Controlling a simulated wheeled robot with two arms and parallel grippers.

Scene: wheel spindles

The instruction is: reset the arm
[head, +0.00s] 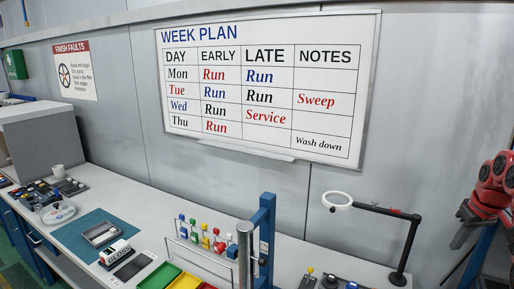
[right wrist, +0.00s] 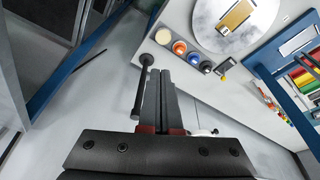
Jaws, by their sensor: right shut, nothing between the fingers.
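My right arm (head: 492,190), red and dark grey, comes in at the right edge of the head view, raised beside the bench. Its gripper (head: 463,238) is partly seen there, over the right end of the bench. In the right wrist view the gripper's two dark fingers (right wrist: 160,76) lie together, shut with nothing between them. A black rod with a round knob (right wrist: 146,60) shows just left of the fingers; I cannot tell whether it touches them. My left gripper is not in view.
The bench (head: 150,205) carries a ring lamp (head: 338,200) on a black stand, a blue post (head: 266,235), a rack of coloured bottles (head: 205,240) and coloured bins (head: 185,281). Several small pots (right wrist: 180,47) and a round grey disc (right wrist: 258,22) show in the wrist view.

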